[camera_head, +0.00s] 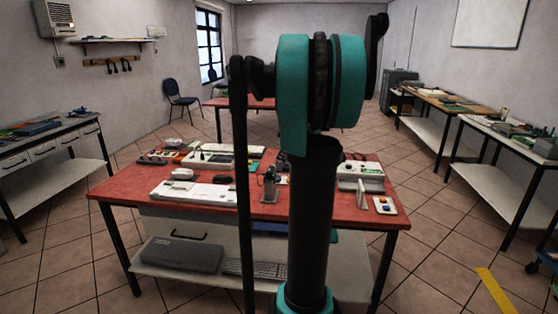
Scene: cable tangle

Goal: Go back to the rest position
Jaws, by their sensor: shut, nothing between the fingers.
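My own arm stands folded in the middle of the camera_head view, with teal joint covers and dark links. It hides part of the table behind it. My gripper does not show in this view. A red-topped table (125,186) stands ahead, and its top carries several electronic devices. A white flat device (205,190) lies at the front left of the top. A white box-shaped device (360,178) stands on the right. A small dark upright device (270,185) stands near the middle. No loose cable can be clearly made out.
A grey case (182,254) and a keyboard (255,268) lie on the table's lower shelf. A workbench (50,138) stands at the left wall and another (500,145) at the right. A blue chair (181,100) is behind. The tiled floor between is clear.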

